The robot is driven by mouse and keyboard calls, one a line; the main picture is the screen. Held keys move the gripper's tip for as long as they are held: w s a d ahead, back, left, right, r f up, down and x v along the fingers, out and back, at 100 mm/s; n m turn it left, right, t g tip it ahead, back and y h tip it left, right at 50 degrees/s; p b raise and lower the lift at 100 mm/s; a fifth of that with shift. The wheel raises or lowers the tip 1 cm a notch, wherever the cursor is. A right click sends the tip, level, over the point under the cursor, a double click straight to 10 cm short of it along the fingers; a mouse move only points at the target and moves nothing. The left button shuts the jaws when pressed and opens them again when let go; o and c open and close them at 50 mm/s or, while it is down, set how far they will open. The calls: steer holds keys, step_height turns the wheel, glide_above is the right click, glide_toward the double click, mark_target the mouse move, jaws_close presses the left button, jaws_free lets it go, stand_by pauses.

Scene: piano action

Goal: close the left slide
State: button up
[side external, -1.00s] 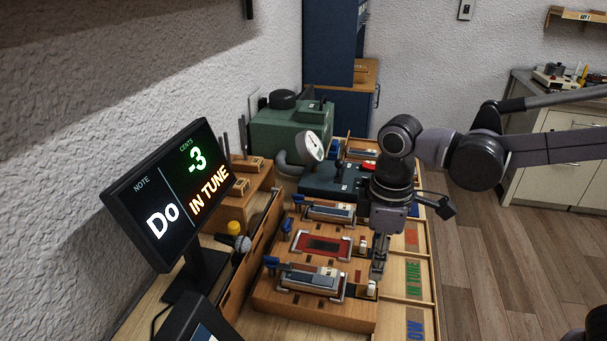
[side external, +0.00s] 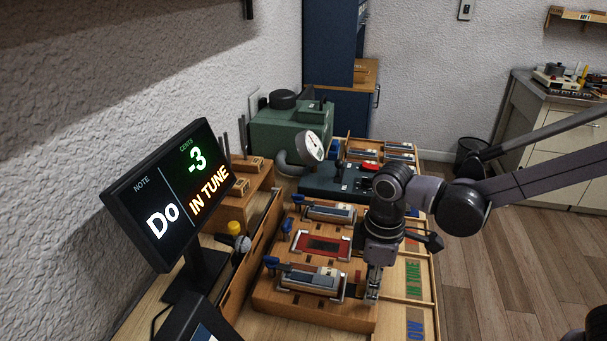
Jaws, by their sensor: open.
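A wooden fixture (side external: 345,318) on the bench holds several stations in a row. The nearest station has a grey metal reed plate (side external: 312,280) and a blue lever (side external: 271,262) at its left. The middle station has a red recessed bed (side external: 322,244). The far station holds another grey plate (side external: 329,212). My gripper (side external: 371,297) points down at the right end of the nearest station, where it hides the small white-topped block there. Its jaws are open; whether they touch the block cannot be told. I cannot tell for sure which part is the left slide.
A monitor (side external: 175,195) on the left reads Do, -3 cents, IN TUNE. A green machine (side external: 290,130) with a round gauge (side external: 313,146) stands behind the fixture. Labelled trays (side external: 413,275) line the bench's right edge. A dark blue unit (side external: 335,181) stands behind the fixture.

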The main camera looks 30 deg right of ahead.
jaws_close()
steer(key=shift+w+a, duration=1.05)
steer(key=shift+w, duration=0.05)
jaws_free()
steer(key=shift+r, duration=0.1)
step_height(320, 180, up, 12)
steer(key=shift+d, duration=0.1)
steer(key=s+d+f+m+t, duration=0.2)
steer(key=d+m+t, duration=0.1)
steer(key=d, duration=0.4)
steer(key=s+d+f+m+t, duration=0.2)
steer(key=d+m+t, duration=0.2)
steer(key=d+m, duration=0.2)
steer(key=shift+d, duration=1.15)
